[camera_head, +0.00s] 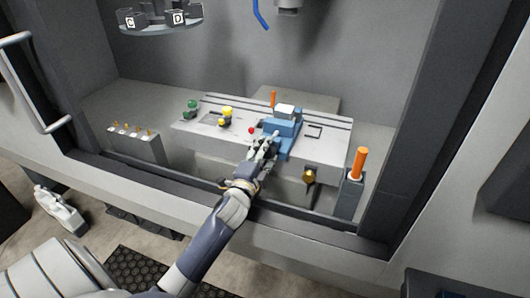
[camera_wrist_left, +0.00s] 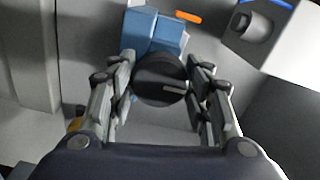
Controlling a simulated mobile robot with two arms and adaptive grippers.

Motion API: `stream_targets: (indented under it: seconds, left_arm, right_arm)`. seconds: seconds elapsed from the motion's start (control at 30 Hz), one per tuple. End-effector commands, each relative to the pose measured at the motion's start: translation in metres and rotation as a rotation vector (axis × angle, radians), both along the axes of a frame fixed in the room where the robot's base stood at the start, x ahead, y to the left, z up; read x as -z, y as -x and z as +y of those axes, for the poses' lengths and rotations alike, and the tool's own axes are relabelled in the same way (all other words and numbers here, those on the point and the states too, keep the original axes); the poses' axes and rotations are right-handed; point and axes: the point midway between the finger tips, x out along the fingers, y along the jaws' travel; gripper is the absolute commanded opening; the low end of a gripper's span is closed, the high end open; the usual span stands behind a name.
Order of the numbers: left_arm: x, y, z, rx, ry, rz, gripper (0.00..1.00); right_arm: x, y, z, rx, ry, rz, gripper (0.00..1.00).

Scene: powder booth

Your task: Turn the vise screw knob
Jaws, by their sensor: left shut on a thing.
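The blue vise (camera_head: 283,127) stands on the light grey worktable and holds a pale block (camera_head: 285,110) in its top. My left gripper (camera_head: 268,142) reaches in from the front to the vise's near side. In the left wrist view the black round knob (camera_wrist_left: 160,80) sits between the two fingers of my left gripper (camera_wrist_left: 161,88), in front of the blue vise (camera_wrist_left: 152,33). The fingers are shut on the knob's sides. A light pointer line shows on the knob's face, pointing right. My right gripper is not in view.
The slotted worktable (camera_head: 195,128) carries green (camera_head: 192,104) and yellow (camera_head: 226,113) pieces and a red button (camera_head: 251,130) left of the vise. An orange-handled tool (camera_head: 359,163) stands in a holder at right. The booth's front sill (camera_head: 160,186) lies under my left arm.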

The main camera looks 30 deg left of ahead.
Motion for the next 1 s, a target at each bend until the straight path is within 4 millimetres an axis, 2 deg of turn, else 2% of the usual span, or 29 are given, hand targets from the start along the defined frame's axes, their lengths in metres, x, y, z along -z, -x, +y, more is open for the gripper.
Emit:
stream_targets:
  seconds: [0.03, 0.07, 0.1, 0.13, 0.57, 0.77, 1.0]
  left_arm:
    - [0.0, 0.0, 0.001, -0.001, -0.001, -0.001, 0.21]
    - [0.0, 0.0, 0.001, -0.001, -0.001, -0.001, 0.52]
    - [0.0, 0.0, 0.001, -0.001, -0.001, -0.001, 0.61]
    - [0.0, 0.0, 0.001, -0.001, -0.001, -0.001, 0.66]
    - [0.001, 0.004, -0.001, 0.0, -0.002, 0.001, 0.66]
    - [0.001, 0.031, -0.007, 0.0, 0.0, 0.003, 0.66]
    - [0.002, 0.076, -0.018, 0.0, 0.001, 0.003, 0.66]
  right_arm:
    - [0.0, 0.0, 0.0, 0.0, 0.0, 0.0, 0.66]
    - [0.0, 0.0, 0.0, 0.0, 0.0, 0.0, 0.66]
    - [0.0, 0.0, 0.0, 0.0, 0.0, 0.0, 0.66]
    - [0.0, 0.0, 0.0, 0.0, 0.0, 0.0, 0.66]
    - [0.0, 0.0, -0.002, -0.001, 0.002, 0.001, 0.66]
    - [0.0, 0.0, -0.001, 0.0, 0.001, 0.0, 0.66]
    - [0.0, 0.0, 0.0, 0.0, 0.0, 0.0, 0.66]
